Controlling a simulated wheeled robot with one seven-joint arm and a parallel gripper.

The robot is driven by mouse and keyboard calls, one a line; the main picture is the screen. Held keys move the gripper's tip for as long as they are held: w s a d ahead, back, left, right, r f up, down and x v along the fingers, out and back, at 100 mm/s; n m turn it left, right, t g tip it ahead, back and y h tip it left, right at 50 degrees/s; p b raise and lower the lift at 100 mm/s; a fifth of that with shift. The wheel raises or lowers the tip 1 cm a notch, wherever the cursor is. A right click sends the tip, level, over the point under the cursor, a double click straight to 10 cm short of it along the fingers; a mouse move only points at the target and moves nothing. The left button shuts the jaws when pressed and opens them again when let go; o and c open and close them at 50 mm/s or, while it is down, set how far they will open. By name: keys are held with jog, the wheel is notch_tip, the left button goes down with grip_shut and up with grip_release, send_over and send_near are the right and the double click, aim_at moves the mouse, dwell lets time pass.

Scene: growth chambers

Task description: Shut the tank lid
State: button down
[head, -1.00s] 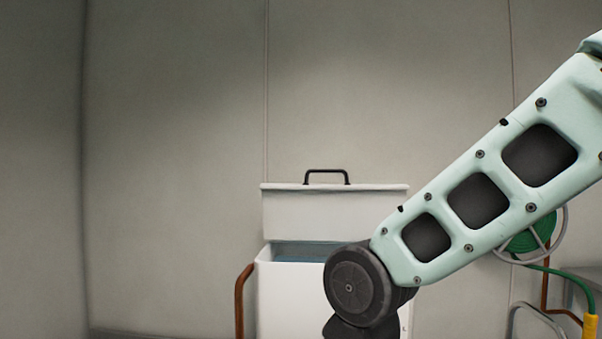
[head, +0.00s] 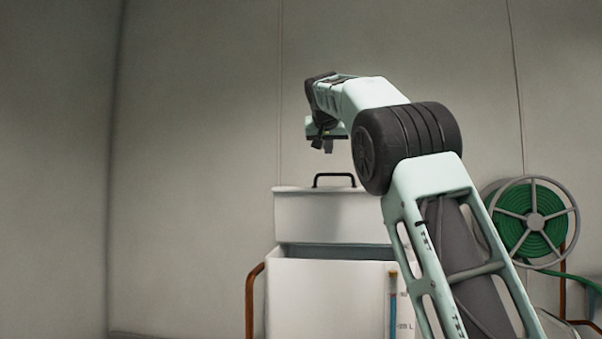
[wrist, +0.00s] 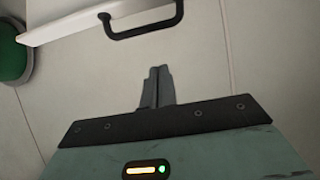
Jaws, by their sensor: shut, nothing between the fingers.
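The white tank (head: 325,300) stands ahead of me in the head view. Its white lid (head: 325,217) is open, standing upright at the back of the tank, with a black handle (head: 334,180) on its top edge. The lid's edge (wrist: 70,23) and handle (wrist: 145,30) also show at the top of the wrist view. My gripper (head: 323,148) is above the handle in the head view, shut and empty, and apart from it. Its closed fingers (wrist: 158,85) show in the wrist view. My arm hides part of the lid's right side.
A green hose reel (head: 535,222) is at the right, with a green hose running from it. A brown rail (head: 250,300) is at the tank's left. A level gauge (head: 393,305) is on the tank's front. The wall behind is bare.

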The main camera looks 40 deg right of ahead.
jog(key=p, duration=0.5)
send_over(330, 188)
jog(key=w, duration=0.1)
jog(key=f, duration=0.2)
jog(key=d+f, duration=0.1)
jog(key=f, duration=0.1)
jog(key=shift+f, duration=0.4)
jog(key=shift+s+a+f, duration=0.45)
jog(key=shift+s+a, duration=0.05)
jog(key=shift+a+f, duration=0.1)
